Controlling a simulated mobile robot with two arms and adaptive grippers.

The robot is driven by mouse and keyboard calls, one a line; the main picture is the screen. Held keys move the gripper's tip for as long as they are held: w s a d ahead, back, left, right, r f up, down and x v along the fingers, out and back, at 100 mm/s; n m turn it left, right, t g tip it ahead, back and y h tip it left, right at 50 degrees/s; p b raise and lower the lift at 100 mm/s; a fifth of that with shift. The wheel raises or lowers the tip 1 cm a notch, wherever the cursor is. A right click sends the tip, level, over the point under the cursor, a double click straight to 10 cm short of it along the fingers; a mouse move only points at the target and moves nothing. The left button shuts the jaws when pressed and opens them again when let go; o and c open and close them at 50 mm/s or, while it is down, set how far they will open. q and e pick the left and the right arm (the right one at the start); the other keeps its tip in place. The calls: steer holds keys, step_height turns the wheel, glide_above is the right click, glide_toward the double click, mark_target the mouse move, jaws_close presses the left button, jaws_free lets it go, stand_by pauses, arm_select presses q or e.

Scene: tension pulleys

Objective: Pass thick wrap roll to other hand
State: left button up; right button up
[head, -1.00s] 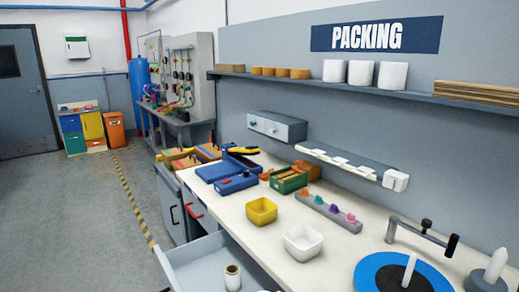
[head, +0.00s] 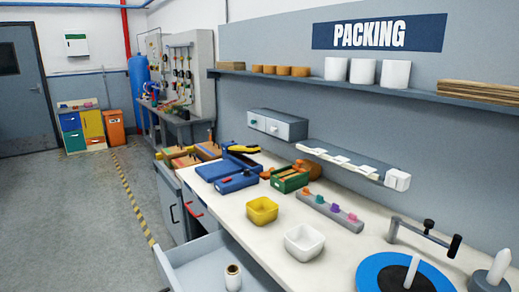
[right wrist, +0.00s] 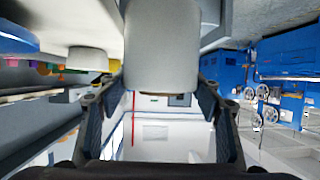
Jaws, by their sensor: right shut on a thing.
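The thick wrap roll (right wrist: 163,45) shows as a pale grey-white cylinder at the top middle of the right wrist view. My right gripper (right wrist: 163,86) is shut on it, with one dark finger on each side. The roll's upper part is cut off by the frame edge. Neither gripper shows in the head view, and my left gripper is in no view.
The packing bench (head: 335,265) carries a yellow bin (head: 262,210), a white bin (head: 304,243) and a blue round turntable (head: 375,275). An open drawer (head: 190,256) juts out in front, with a small roll (head: 233,277) inside. Floor at left is clear.

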steer(key=s+d+r+n+g+y, duration=0.2)
steer(key=s+r, duration=0.3)
steer(key=r, duration=0.3)
steer(key=shift+s+d+n, duration=0.15)
steer(key=shift+d+n, duration=0.35)
steer(key=shift+d, duration=0.25)
steer(key=shift+a+y, duration=0.1)
steer(key=shift+y, duration=0.2)
